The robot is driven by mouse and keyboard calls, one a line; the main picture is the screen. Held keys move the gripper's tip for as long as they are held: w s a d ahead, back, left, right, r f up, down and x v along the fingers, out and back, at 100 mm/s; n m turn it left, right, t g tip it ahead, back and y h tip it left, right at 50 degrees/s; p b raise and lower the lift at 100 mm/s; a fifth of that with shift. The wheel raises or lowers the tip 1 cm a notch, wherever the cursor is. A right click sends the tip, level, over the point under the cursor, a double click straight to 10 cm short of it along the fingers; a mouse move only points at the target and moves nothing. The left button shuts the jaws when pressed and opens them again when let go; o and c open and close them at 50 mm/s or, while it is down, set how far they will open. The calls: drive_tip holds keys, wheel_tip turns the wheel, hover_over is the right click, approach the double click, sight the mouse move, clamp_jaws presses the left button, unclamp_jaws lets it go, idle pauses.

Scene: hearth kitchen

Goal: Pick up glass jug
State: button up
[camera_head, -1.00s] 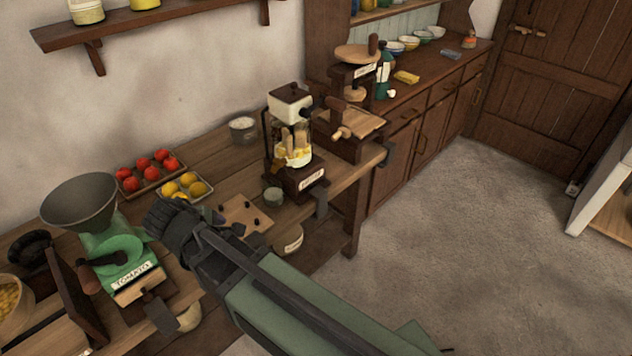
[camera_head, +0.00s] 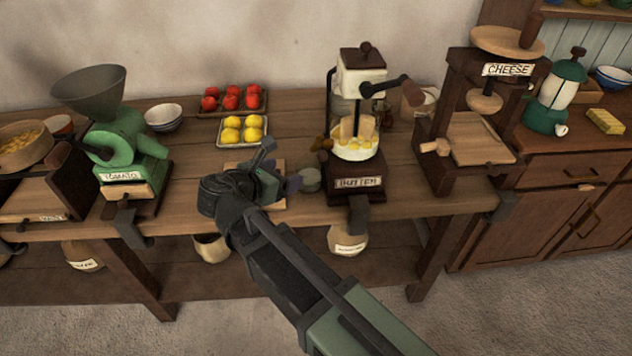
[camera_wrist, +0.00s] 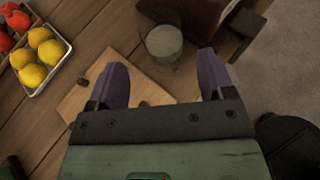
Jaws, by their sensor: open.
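A small round greenish glass vessel (camera_head: 310,180) stands on the wooden table, left of the butter churn's base. It looks like the glass jug, but I cannot make out a handle or spout. In the wrist view the glass vessel (camera_wrist: 164,43) is just beyond the fingertips, between their lines and apart from them. My gripper (camera_head: 281,174) is open and empty, left of the vessel and above a small wooden board (camera_head: 278,203). In the wrist view my gripper (camera_wrist: 163,68) shows two purple fingers spread wide over the board.
The butter churn (camera_head: 341,170) stands close right of the vessel. A tray of lemons (camera_head: 222,142) and a tray of tomatoes (camera_head: 262,99) lie behind. The green tomato mill (camera_head: 118,150) is at left, the cheese press (camera_head: 447,90) at right. Dark bits lie on the board.

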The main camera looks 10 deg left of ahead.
sight(317, 163)
drive_tip(key=b+x, duration=0.1)
drive_tip(key=x, duration=0.2)
drive_tip(key=shift+w+d+f, duration=0.1)
drive_tip(key=shift+w+f, duration=0.15)
drive_tip(key=b+x, duration=0.1)
drive_tip(key=x, duration=0.1)
drive_tip(key=b+x, duration=0.1)
drive_tip(key=x, duration=0.1)
drive_tip(key=shift+w+d+f, duration=0.1)
drive_tip(key=shift+w+f, duration=0.15)
drive_tip(key=shift+f, duration=0.1)
drive_tip(key=shift+w+d, duration=0.15)
drive_tip(key=shift+w, duration=0.15)
drive_tip(key=shift+r, duration=0.1)
drive_tip(key=c, duration=0.7)
